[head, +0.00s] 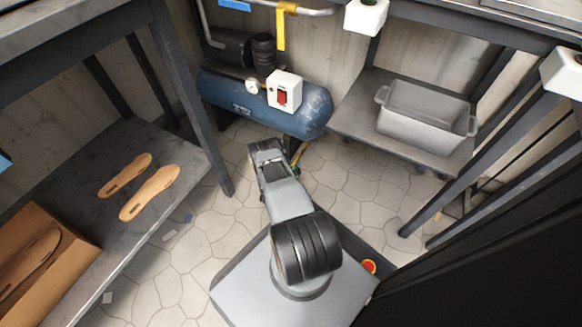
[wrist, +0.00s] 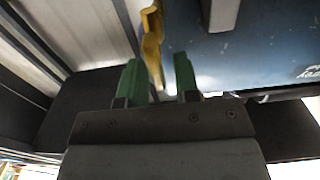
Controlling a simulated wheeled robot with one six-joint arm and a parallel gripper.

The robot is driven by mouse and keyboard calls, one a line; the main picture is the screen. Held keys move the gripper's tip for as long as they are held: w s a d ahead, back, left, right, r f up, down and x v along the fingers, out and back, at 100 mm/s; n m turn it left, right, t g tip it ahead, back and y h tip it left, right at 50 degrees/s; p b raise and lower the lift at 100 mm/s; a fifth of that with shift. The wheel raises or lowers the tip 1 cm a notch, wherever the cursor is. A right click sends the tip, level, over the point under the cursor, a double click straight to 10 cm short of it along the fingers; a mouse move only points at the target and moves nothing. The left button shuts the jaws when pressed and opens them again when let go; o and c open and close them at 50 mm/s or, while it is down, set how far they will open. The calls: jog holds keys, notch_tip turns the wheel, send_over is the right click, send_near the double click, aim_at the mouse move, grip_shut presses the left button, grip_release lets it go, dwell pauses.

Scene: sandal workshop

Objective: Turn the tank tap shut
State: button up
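The blue tank (head: 262,107) lies on its side against the back wall and fills the upper right of the wrist view (wrist: 270,45). The tank tap's yellow handle (wrist: 152,48) shows beside the tank in the wrist view. My gripper (wrist: 160,78) has two green fingers, which are apart. The lower end of the yellow handle reaches between the fingers, with a gap visible on the right finger's side. In the head view, my arm hides most of the gripper and tap; only small green and yellow bits show below the tank.
A second yellow lever (head: 281,27) hangs from the pipe above the tank. A white box with a red switch (head: 283,97) is on the tank's front. A grey bin (head: 424,117) stands on a low shelf at right. A bench shelf with insoles (head: 149,192) is at left.

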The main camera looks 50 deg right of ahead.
grip_shut()
jog(key=shift+s+m, duration=0.25)
jog(key=shift+m, duration=1.25)
jog(key=shift+o, duration=0.8)
grip_release()
jog(key=p+v, duration=0.4)
jog(key=v, duration=0.9)
jog(key=shift+a, duration=0.4)
jog(key=shift+f, duration=0.1)
jog(key=shift+c, duration=0.5)
